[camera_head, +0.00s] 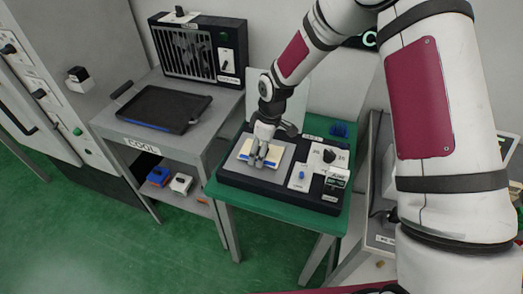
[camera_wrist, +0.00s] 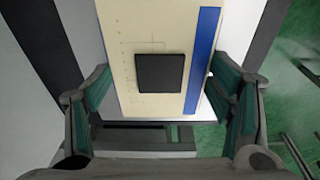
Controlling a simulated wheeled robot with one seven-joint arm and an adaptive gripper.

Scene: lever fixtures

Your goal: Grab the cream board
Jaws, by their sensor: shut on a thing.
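The cream board (camera_wrist: 128,62) fills the upper middle of the wrist view. It is a flat cream plate with a dark square chip at its centre and a blue strip along its right edge. It also shows in the head view (camera_head: 246,154), lying over the grey plate of the dark fixture on the green table. My gripper (camera_wrist: 160,100) has one green-padded finger at each side of the board, closed on its edges. In the head view my gripper (camera_head: 262,160) points down at the board and partly hides it. I cannot tell whether the board is lifted off the plate.
The dark fixture (camera_head: 232,177) carries a knob, a blue switch and labels on its right. The green table (camera_head: 300,208) holds it. On the left, a grey table labelled COOL (camera_head: 140,146) bears a black tray (camera_head: 165,108) and a fan unit (camera_head: 200,48).

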